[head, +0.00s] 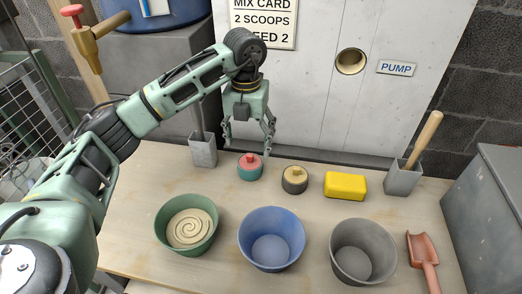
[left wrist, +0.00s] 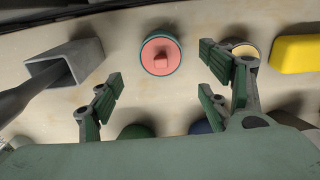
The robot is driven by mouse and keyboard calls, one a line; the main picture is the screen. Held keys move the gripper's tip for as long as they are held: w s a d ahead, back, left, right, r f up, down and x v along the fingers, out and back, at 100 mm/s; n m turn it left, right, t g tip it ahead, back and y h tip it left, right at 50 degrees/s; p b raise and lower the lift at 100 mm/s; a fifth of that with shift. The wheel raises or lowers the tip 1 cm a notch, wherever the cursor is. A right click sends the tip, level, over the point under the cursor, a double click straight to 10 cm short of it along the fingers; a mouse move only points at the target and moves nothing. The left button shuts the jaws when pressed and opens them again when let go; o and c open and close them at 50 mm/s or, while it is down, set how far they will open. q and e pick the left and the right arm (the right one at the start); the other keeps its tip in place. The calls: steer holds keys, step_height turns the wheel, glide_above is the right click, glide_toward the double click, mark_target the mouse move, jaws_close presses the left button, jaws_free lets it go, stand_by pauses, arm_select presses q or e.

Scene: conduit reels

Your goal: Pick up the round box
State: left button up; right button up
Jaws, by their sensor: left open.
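Two small round boxes stand upright on the table. One (head: 250,168) is teal with a red lid and a red knob; the other (head: 295,180) is dark grey with a tan lid and knob, to its right. In the left wrist view the red-lidded box (left wrist: 161,54) shows between and beyond the open fingers (left wrist: 160,85), not touched. The tan-lidded box (left wrist: 246,50) is partly hidden behind the right finger there. My right gripper is not in view.
A yellow block (head: 346,186) lies right of the boxes. Grey holders stand at left (head: 203,153) and right (head: 403,181). Green (head: 163,222), blue (head: 271,238) and grey (head: 363,250) bowls line the front, with a red scoop (head: 424,256) at the right. A wall panel rises behind.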

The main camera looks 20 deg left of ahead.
mark_target(248, 154)
arm_select(q)
steer(key=shift+w+f, duration=0.15)
steer(key=shift+f, duration=0.15)
steer(key=shift+s+f+b, duration=0.25)
steer(key=shift+f+b, duration=0.1)
steer(key=shift+f, duration=0.75)
step_height(248, 154, down, 5)
steer(key=shift+w+a+r+b, duration=0.1)
steer(key=shift+a+b, duration=0.05)
steer(key=shift+b, duration=0.4)
steer(key=c, duration=1.2)
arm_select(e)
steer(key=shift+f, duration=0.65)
